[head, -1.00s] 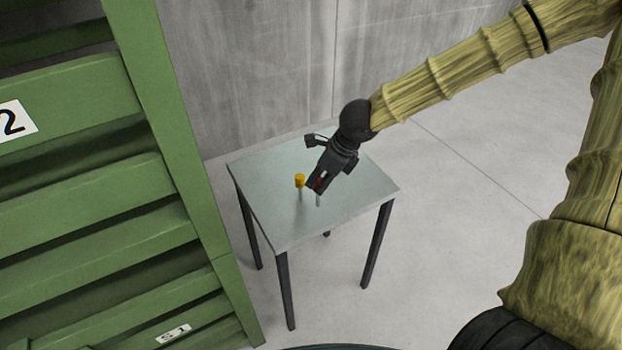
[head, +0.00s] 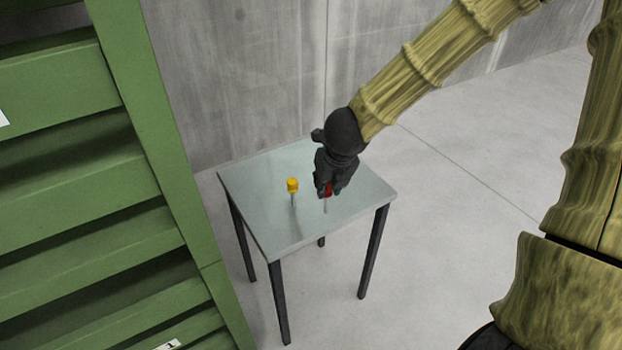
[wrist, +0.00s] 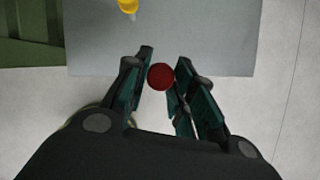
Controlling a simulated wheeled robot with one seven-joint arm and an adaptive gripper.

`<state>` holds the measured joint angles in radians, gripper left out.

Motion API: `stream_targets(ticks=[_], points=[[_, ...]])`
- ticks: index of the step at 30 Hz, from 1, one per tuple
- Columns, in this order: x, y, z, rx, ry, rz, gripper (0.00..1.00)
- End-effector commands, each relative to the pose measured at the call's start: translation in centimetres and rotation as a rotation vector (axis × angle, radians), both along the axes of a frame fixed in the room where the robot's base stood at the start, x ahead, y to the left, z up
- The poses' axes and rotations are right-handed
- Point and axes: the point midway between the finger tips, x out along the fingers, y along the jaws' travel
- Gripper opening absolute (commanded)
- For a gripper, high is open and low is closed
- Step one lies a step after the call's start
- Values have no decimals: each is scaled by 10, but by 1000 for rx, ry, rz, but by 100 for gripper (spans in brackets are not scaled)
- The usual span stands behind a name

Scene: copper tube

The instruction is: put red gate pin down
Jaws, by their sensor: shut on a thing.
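The red gate pin (head: 329,189) has a red head and a thin metal shank pointing down. My gripper (head: 326,190) is shut on its head, over the right half of the small table (head: 262,222). The shank's lower end shows close above or at the tabletop; I cannot tell whether it touches. In the wrist view the round red head (wrist: 160,76) sits between my two fingers (wrist: 163,84), with the shank hidden beneath it. The pin looks about upright in the head view.
A yellow-headed pin (head: 292,186) stands upright on the table to the left of my gripper; it also shows in the wrist view (wrist: 127,5). A green shelf rack (head: 160,150) rises at the left. The front of the tabletop is clear.

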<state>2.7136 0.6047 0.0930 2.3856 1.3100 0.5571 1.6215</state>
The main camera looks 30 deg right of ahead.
Motion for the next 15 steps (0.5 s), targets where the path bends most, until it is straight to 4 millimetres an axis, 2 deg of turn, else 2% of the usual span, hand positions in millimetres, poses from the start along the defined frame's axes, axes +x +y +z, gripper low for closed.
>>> stream_targets(ticks=[5,15], points=[[19,-19,0,-1,0,-9,0],[69,-67,-6,0,1,-9,0]])
